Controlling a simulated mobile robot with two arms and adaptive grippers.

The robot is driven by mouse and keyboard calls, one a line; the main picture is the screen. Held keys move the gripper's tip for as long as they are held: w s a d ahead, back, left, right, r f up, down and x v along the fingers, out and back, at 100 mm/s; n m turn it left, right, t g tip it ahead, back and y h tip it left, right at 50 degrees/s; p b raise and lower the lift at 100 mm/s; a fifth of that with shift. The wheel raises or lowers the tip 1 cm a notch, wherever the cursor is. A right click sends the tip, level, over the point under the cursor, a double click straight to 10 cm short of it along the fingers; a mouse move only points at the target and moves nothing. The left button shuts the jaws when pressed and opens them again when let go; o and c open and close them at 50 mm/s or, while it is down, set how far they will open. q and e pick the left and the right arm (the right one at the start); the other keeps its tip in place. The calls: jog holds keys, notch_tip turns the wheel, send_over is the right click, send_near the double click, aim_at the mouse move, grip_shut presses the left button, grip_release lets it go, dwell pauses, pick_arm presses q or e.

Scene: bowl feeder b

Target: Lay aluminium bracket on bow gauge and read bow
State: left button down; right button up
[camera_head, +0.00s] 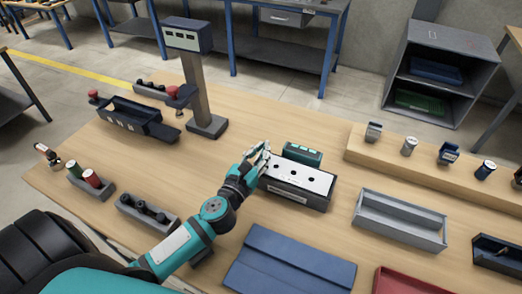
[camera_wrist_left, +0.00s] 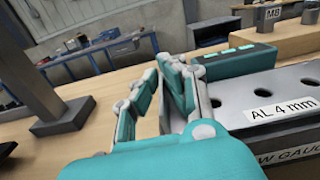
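The aluminium bracket (camera_head: 302,176), a pale flat plate with dark holes, lies on the dark bow gauge (camera_head: 298,196) at mid table. In the left wrist view the bracket (camera_wrist_left: 268,97) carries a label "AL 4 mm". The gauge's front label (camera_wrist_left: 290,155) is partly cut off there. A teal readout box (camera_head: 302,153) with small lit displays stands behind the plate; its digits are too small to read. My left gripper (camera_head: 258,157) is at the plate's left end, its fingers apart with nothing between them. My right gripper is not in view.
A grey post with a display head (camera_head: 188,36) stands to the left, beside a dark tray (camera_head: 130,117). A blue folded mat (camera_head: 290,264) lies in front, a grey open bin (camera_head: 400,220) to the right. Small items line a raised wooden shelf (camera_head: 430,170).

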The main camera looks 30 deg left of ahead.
pick_arm(q)
jog(key=shift+f+b, duration=0.35)
jog(key=shift+f, duration=0.25)
jog(key=c, duration=1.5)
grip_release()
jog(key=shift+r, duration=0.2)
jog(key=shift+r+p, duration=0.35)
jog(key=shift+p, duration=0.1)
jog(key=shift+s, duration=0.35)
jog(key=s+b, duration=0.1)
jog(key=s, duration=0.2)
jog(key=s+b, duration=0.1)
jog(key=s, duration=0.2)
jog(key=s+b, duration=0.1)
jog(key=s, duration=0.3)
jog(key=shift+s+d, duration=0.1)
jog(key=shift+d, duration=0.15)
jog(key=shift+s+r+b, duration=0.1)
jog(key=shift+s+b, duration=0.2)
jog(key=shift+s, duration=0.3)
